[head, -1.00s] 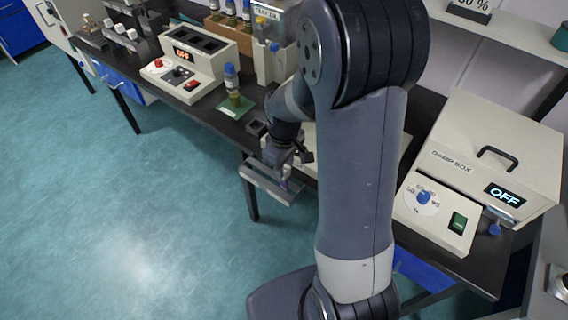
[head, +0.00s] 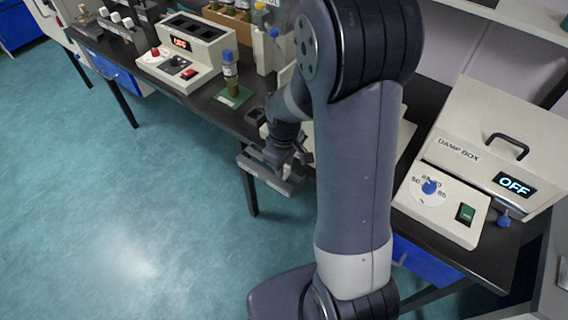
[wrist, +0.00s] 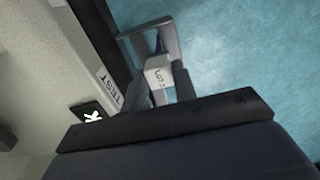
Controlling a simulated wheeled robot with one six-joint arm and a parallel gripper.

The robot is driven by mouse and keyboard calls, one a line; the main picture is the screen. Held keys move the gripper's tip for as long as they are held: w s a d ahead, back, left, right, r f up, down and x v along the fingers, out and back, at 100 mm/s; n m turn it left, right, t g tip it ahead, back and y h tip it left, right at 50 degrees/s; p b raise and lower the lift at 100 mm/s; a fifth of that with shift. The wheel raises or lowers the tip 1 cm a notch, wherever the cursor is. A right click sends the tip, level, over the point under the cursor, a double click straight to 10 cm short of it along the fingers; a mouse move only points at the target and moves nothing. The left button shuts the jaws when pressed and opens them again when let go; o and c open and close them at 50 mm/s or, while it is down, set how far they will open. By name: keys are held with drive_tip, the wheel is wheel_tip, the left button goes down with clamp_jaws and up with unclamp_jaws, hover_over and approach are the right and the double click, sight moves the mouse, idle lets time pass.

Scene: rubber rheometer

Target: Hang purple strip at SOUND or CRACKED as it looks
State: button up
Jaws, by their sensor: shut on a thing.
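My gripper (head: 289,168) reaches down at the front edge of the dark bench, left of my upright arm in the head view. In the wrist view my gripper (wrist: 158,76) is shut on a white block-like tag (wrist: 158,73) lettered "LOT" with a digit I cannot read surely. A thin dark blue-purple sliver (wrist: 160,43) shows just beyond the tag, perhaps part of the purple strip. The rest of the strip is hidden, and its surface cannot be judged. A grey frame (wrist: 170,36) lies around that spot; its grey bar (head: 262,176) shows beside my gripper in the head view.
A damp box (head: 470,150) reading OFF stands at right. A beige control unit (head: 190,50) and a vial on a green pad (head: 233,97) stand on the bench at left. In the wrist view, a beige machine (wrist: 50,60) marked TEST is close at left. Open floor (head: 110,200) lies in front.

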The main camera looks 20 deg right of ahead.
drive_tip(key=o, duration=1.1)
drive_tip(key=shift+f, duration=0.1)
drive_tip(key=shift+c, duration=0.2)
wheel_tip(320, 180, up, 6)
drive_tip(key=p, duration=0.5)
